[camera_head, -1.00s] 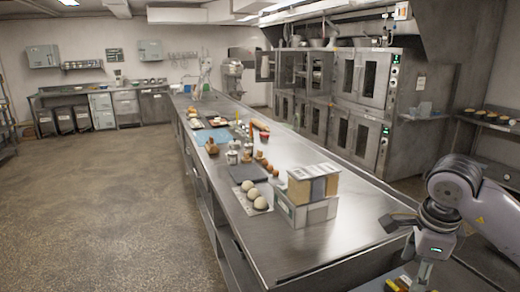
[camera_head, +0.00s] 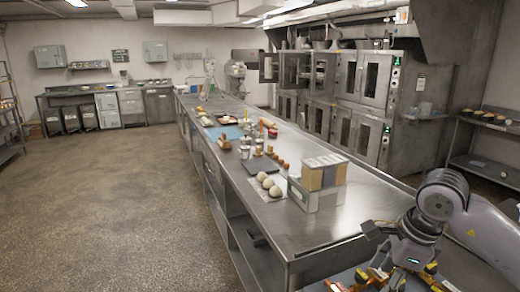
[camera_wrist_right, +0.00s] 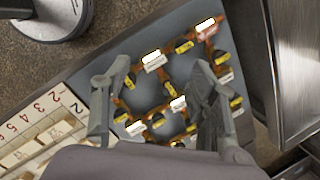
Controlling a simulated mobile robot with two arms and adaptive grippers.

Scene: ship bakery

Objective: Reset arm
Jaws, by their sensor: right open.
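My right arm (camera_head: 450,200) comes in at the lower right of the head view. My right gripper (camera_wrist_right: 158,95) is open in the wrist view, its two fingers spread apart with nothing held between them. Below it lie several orange-and-black pieces with yellow marks and white labels (camera_wrist_right: 153,61) on a grey-blue surface (camera_wrist_right: 182,22). Some of these pieces also show at the bottom edge of the head view (camera_head: 378,277), under the gripper. My left gripper is not in view.
A long steel counter (camera_head: 345,222) holds a stacked box (camera_head: 320,183), dough balls (camera_head: 269,186), eggs and jars. Ovens (camera_head: 365,80) stand behind it. A numbered white board (camera_wrist_right: 45,130) lies at the wrist view's left. The floor (camera_head: 110,190) left of the counter is clear.

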